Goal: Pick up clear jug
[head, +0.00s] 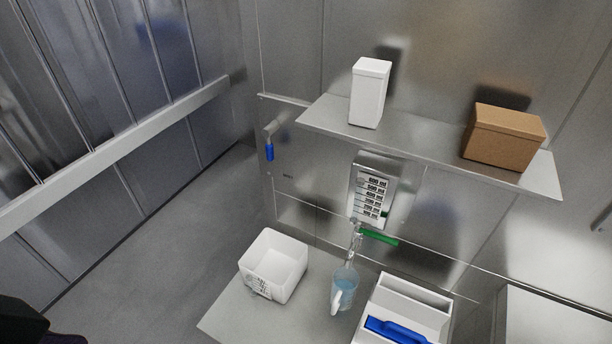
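The clear jug (348,275) is bluish and see-through, with a white handle (336,301) facing the front. It stands upright on the metal lower shelf (236,314), just below a tap (355,238) with a green lever (379,237). Whether the tap touches the jug's rim cannot be told. No gripper fingers show in the head view. A dark piece at the lower left corner looks like part of my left arm. Nothing of my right arm shows.
A white open bin (286,258) stands left of the jug. A white caddy (419,294) with a blue-handled item (394,331) stands close on its right. The upper shelf (420,143) holds a white canister (369,94) and a brown box (503,137). Floor at left is clear.

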